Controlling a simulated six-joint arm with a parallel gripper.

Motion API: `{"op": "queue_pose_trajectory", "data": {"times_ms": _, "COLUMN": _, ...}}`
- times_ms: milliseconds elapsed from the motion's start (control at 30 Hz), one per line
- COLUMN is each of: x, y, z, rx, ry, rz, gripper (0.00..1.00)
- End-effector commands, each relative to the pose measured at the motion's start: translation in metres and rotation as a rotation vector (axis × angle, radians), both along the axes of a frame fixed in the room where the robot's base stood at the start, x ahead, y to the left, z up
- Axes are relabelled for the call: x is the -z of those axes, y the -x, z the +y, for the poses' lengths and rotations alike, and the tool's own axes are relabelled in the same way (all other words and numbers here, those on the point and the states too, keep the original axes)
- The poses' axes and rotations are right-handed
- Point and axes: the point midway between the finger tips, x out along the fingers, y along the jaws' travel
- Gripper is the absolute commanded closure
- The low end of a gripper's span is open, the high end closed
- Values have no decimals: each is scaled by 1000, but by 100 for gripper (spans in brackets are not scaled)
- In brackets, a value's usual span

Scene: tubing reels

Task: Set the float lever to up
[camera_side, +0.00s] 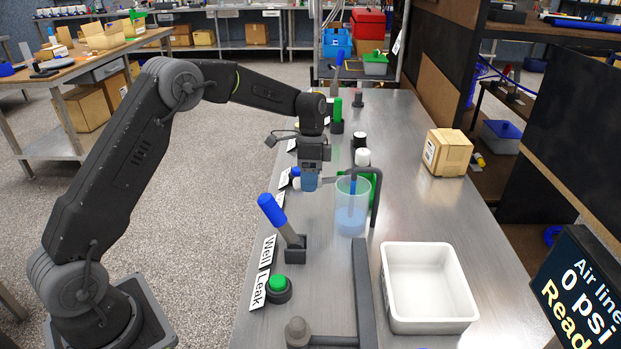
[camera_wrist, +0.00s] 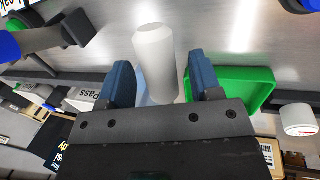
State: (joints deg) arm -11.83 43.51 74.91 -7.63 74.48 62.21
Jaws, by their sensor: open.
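My gripper (camera_side: 310,183) points down above the bench, beside the left rim of the clear blue-tinted tank. In the wrist view its two blue fingers (camera_wrist: 160,82) are apart, with a white rounded handle (camera_wrist: 154,50) between them. I see no clear grip on it. In the side view a white part (camera_side: 296,184) shows just left of the fingers, mostly hidden by my gripper. No readable label names the float lever, so I cannot confirm that this white handle is it. A blue-handled lever (camera_side: 272,211) leans up-left from its dark base nearer the camera.
The tank (camera_side: 351,218) and a dark bent pipe (camera_side: 376,185) stand close right of my gripper. A green button (camera_side: 278,283), a white tray (camera_side: 430,325) and a cardboard box (camera_side: 447,153) are on the bench. Bench between tray and box is clear.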

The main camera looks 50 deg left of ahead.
Motion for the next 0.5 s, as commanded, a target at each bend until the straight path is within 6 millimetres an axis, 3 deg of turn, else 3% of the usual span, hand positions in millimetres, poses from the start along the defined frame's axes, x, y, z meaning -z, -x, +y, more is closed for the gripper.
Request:
{"op": "queue_pose_trajectory", "data": {"times_ms": 233, "x": 1, "y": 0, "z": 0, "rx": 0, "ry": 0, "rz": 0, "gripper": 42}}
{"op": "queue_pose_trajectory", "data": {"times_ms": 500, "x": 0, "y": 0, "z": 0, "rx": 0, "ry": 0, "rz": 0, "gripper": 67}}
